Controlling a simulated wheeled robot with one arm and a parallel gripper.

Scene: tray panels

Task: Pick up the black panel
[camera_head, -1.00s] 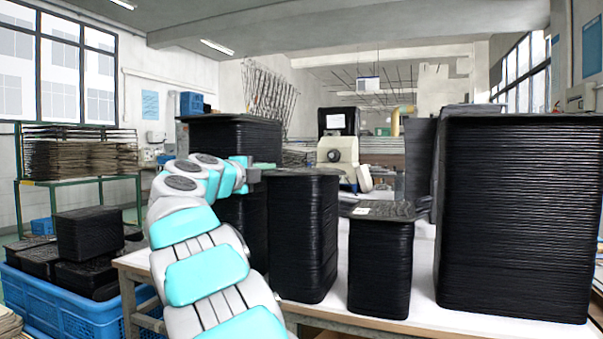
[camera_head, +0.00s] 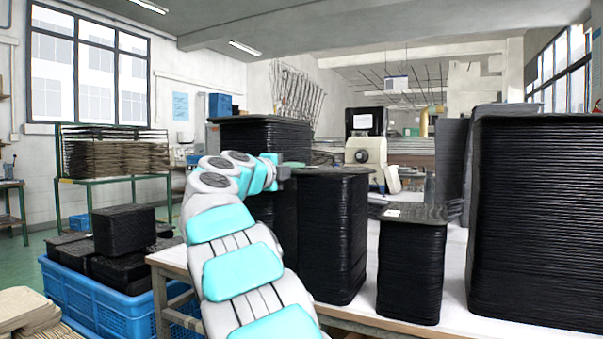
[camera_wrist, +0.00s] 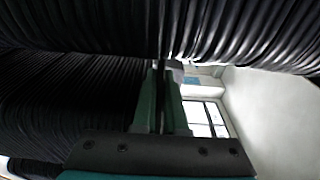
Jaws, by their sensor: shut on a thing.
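Tall stacks of black panels stand on a white-topped table. In the head view my gripper (camera_head: 286,172) is at the top left edge of the middle stack (camera_head: 332,235), level with its top black panel (camera_head: 335,172). In the wrist view my gripper (camera_wrist: 163,85) has its green fingers close together on a thin dark edge, which appears to be the black panel. The stack's ribbed side fills the top of that view. The fingertips are small and partly hidden in the head view, and I cannot tell whether the panel is lifted clear of the stack.
A shorter stack (camera_head: 410,270) and a large stack (camera_head: 540,220) stand to the right, and another stack (camera_head: 262,135) stands behind my arm. A blue crate (camera_head: 100,300) with black panel stacks is at the lower left. The table (camera_head: 455,290) has little bare room between stacks.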

